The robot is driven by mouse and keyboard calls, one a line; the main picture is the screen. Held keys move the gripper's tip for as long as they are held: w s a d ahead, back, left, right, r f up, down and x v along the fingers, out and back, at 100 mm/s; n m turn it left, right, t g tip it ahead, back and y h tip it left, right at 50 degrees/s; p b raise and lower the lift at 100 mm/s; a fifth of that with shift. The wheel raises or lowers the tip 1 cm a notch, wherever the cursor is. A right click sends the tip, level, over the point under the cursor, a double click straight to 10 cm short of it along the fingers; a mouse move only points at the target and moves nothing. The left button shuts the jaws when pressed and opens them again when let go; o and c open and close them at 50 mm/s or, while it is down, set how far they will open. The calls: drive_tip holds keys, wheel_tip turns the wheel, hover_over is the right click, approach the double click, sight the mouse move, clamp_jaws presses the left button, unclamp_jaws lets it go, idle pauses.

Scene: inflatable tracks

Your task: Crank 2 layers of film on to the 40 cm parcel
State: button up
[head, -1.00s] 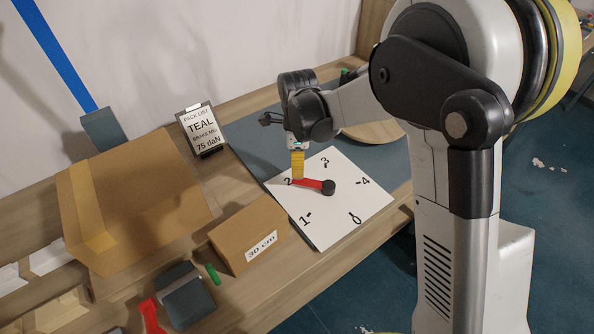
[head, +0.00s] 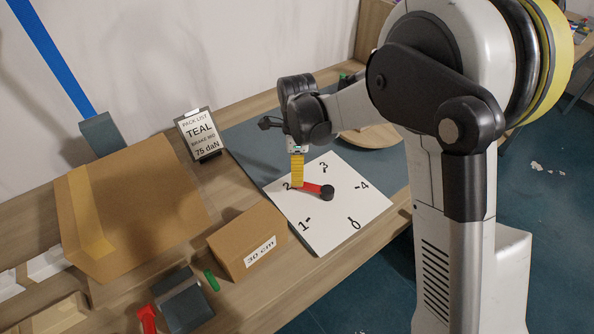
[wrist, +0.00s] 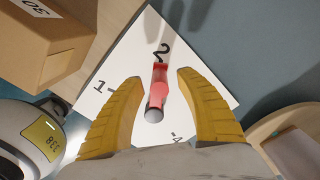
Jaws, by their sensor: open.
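A red crank arm (head: 313,188) with a dark round hub (head: 327,192) lies on a white dial board (head: 340,225) marked 0 to 4. Its outer end points at the 2. My gripper (head: 297,184) is over that outer end, yellow fingers downward. In the wrist view the fingers (wrist: 155,85) are spread on either side of the red crank (wrist: 160,82), with gaps on both sides. A carton labelled 30 cm (head: 245,240) stands left of the board. No 40 cm label is readable; a larger taped carton (head: 145,205) lies further left.
A sign (head: 201,135) reads "PACK LIST TEAL", "75 daN". A grey block (head: 183,302), a red piece (head: 147,318) and a green piece (head: 211,280) are at the front left. A round wooden disc (head: 368,138) is behind my arm.

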wheel_tip(320, 180, up, 12)
idle(0.5)
drive_tip(key=shift+s+d+r, duration=0.1)
drive_tip(key=shift+d+r, duration=0.05)
drive_tip(key=s+d+r+n+t, duration=0.3)
drive_tip(key=s+d+r+n, duration=0.3)
drive_tip(key=s+d+n, duration=0.3)
drive_tip(key=s+d+f+n+t, duration=0.1)
drive_tip(key=s+d+n+t, duration=0.1)
drive_tip(key=s, duration=0.4)
drive_tip(key=s+d+f+n+t, duration=0.1)
drive_tip(key=s+d+n+t, duration=0.1)
drive_tip(key=s+d+n, duration=0.3)
drive_tip(key=shift+s+f+n, duration=0.25)
drive_tip(key=shift+s+n, duration=0.15)
drive_tip(key=shift+n, duration=0.7)
